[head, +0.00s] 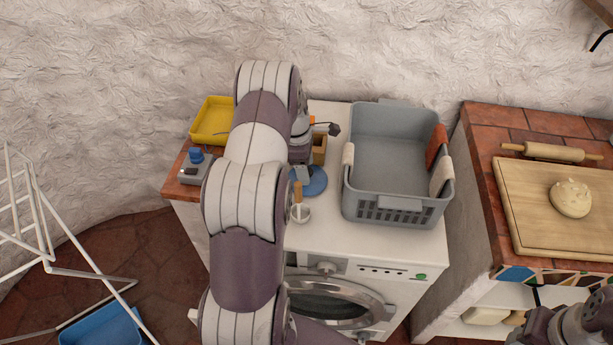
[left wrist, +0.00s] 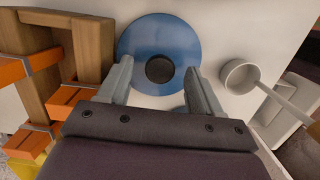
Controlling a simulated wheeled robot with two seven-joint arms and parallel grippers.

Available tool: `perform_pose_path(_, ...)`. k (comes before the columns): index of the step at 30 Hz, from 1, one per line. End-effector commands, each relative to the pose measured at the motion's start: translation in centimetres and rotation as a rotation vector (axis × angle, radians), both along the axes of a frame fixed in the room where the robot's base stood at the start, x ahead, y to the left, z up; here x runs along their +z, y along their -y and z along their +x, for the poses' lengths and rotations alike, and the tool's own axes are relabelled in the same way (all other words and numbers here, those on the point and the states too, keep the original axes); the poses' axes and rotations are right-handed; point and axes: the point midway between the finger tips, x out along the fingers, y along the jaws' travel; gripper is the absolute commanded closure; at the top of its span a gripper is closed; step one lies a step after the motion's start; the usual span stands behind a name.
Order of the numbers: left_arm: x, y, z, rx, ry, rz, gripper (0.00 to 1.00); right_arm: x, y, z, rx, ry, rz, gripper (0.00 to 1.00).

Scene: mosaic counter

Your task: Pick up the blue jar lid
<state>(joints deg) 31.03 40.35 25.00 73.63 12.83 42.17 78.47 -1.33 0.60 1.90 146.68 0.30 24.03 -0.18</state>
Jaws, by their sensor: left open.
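The blue jar lid (head: 317,183) is a flat round disc lying on the white top of the washing machine, partly hidden by my left arm in the head view. In the left wrist view the lid (left wrist: 158,32) shows a dark round knob (left wrist: 160,69) at its middle. My left gripper (left wrist: 158,68) is open over the lid, with one finger on each side of the knob. The knob appears apart from both fingers. Whether the fingers touch the lid's surface I cannot tell. My right arm shows only at the bottom right corner of the head view, without visible fingers.
A wooden frame with orange clamps (left wrist: 88,50) stands close left of the lid. A white cup-like ladle (left wrist: 240,76) lies close right. A grey basket (head: 392,135) stands to the right on the machine. A yellow tray (head: 212,122) is at the back left.

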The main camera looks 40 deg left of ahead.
Motion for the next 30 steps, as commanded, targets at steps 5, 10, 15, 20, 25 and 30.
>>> perform_pose_path(5,-0.4,0.0,0.1,-0.001,0.003,0.002,0.35,0.0,0.0,0.0,0.0,-0.001,0.0,0.56)
perform_pose_path(10,-0.3,0.0,0.1,-0.001,0.002,0.001,0.68,0.0,0.0,0.0,0.0,-0.001,0.0,0.56)
perform_pose_path(15,-0.3,0.0,0.1,-0.001,0.003,0.002,1.0,0.0,0.0,0.0,0.0,-0.001,0.0,0.56)
perform_pose_path(20,-0.3,0.0,0.1,-0.001,0.003,0.002,1.0,0.0,0.0,0.0,0.0,-0.001,0.0,0.56)
perform_pose_path(25,1.9,0.0,0.2,-0.001,0.007,0.004,1.0,-0.5,0.0,0.0,0.0,-0.001,0.0,0.56)
perform_pose_path(30,6.2,0.0,0.2,-0.001,0.007,0.004,1.0,-1.1,0.0,0.0,0.0,-0.001,0.0,0.56)
